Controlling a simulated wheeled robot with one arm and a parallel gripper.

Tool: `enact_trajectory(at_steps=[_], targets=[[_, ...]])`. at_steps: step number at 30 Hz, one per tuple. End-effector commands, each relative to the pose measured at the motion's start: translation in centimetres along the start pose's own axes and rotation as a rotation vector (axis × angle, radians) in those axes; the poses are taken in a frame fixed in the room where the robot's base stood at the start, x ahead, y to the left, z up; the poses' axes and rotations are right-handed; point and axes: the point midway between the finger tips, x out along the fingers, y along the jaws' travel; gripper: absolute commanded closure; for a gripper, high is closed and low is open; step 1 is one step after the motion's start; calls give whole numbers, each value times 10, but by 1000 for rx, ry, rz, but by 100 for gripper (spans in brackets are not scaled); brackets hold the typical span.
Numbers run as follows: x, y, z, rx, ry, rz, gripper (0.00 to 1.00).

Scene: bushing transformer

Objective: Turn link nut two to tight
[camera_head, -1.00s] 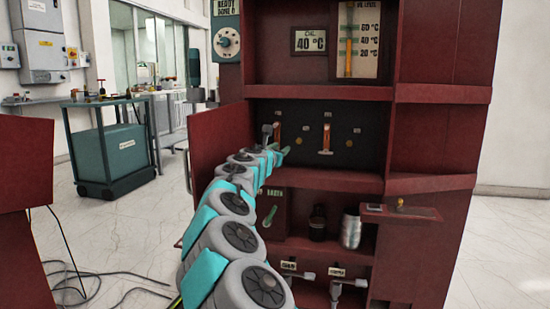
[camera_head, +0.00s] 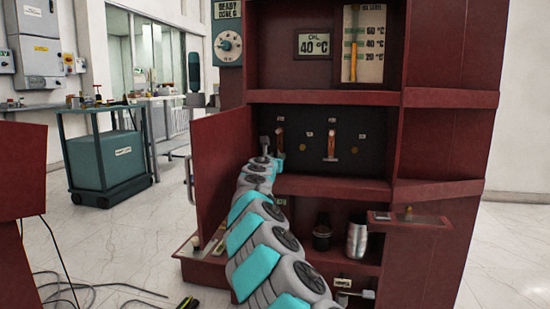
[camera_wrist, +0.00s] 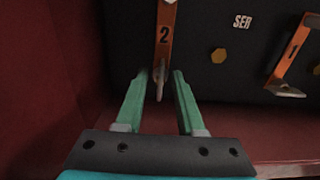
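Link two, an orange bar marked "2" (camera_wrist: 163,35), hangs on the dark panel in the wrist view. A grey metal piece (camera_wrist: 159,86) shows at its lower end; I cannot tell if it is the nut. My gripper (camera_wrist: 168,80) is open, with its green fingers on either side of this lower end. No clear contact shows. Link one, marked "1" (camera_wrist: 291,48), is to the right with a grey piece at its foot. In the head view, an orange link (camera_head: 280,139) stands just above my arm's end; my fingers are hard to make out there.
A brass hex piece (camera_wrist: 218,55) and a "SER" label sit between the links. A red cabinet wall is close on the left. The open red door (camera_head: 222,165) stands left of my arm. A dark jar (camera_head: 322,232) and a silver can (camera_head: 357,237) stand on the lower shelf.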

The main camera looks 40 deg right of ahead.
Motion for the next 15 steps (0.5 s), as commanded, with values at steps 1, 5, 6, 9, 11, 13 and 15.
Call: enact_trajectory(at_steps=[1, 5, 6, 9, 11, 13, 15], targets=[[0, 0, 0, 0, 0, 0, 62], [0, 0, 0, 0, 0, -1, 62], [0, 0, 0, 0, 0, -1, 62], [0, -1, 0, 0, 0, -1, 72], [0, -1, 0, 0, 0, -1, 78], [0, -1, 0, 0, 0, -1, 86], [0, 0, 0, 0, 0, -1, 94]])
